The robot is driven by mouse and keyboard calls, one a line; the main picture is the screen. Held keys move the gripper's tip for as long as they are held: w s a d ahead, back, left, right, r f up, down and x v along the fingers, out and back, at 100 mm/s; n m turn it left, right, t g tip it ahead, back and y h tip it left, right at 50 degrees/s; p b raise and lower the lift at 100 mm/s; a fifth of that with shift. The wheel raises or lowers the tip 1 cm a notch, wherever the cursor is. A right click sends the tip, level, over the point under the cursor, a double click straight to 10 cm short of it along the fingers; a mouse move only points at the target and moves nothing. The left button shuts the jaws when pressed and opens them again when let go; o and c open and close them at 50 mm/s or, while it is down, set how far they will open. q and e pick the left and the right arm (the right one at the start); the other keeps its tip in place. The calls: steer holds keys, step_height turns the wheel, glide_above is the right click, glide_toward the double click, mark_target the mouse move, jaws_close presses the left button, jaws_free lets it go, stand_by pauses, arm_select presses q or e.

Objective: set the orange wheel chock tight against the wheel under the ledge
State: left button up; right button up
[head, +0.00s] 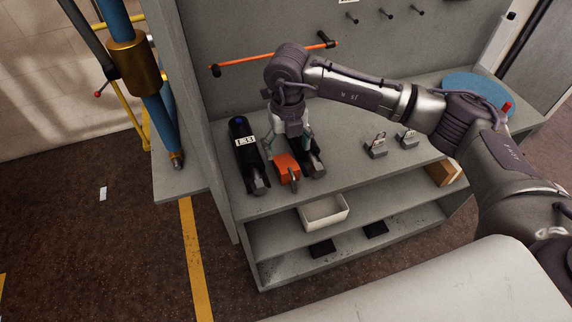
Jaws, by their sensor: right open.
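An orange block (287,166) with a grey front end sits on the top shelf of the grey unit. It may be the wheel chock, but my arm hides its back part and I cannot tell its full shape. My right gripper (289,148) points down over the back of the orange block, with its fingers open and spread to either side of it. I cannot tell whether the fingers touch it. No wheel or ledge over a wheel can be made out. My left gripper is not in view.
Small grey padlock-like items (376,147), a blue disc (478,88) and an orange bar (262,58) are further off. A white bin (324,212) sits below.

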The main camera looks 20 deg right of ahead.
mark_target(286, 163)
steer(key=shift+f, duration=0.55)
steer(key=shift+w+a+f, duration=0.1)
steer(key=shift+f, duration=0.15)
steer(key=shift+f+p, duration=0.65)
steer(key=shift+f, duration=0.1)
step_height(286, 163, down, 3)
steer(key=shift+r+p, duration=0.15)
steer(key=shift+p, duration=0.25)
steer(key=shift+f, duration=0.5)
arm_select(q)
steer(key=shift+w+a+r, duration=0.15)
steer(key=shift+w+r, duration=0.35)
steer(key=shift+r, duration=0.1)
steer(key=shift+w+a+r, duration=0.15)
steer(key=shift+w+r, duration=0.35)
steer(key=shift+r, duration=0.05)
arm_select(e)
jaws_close()
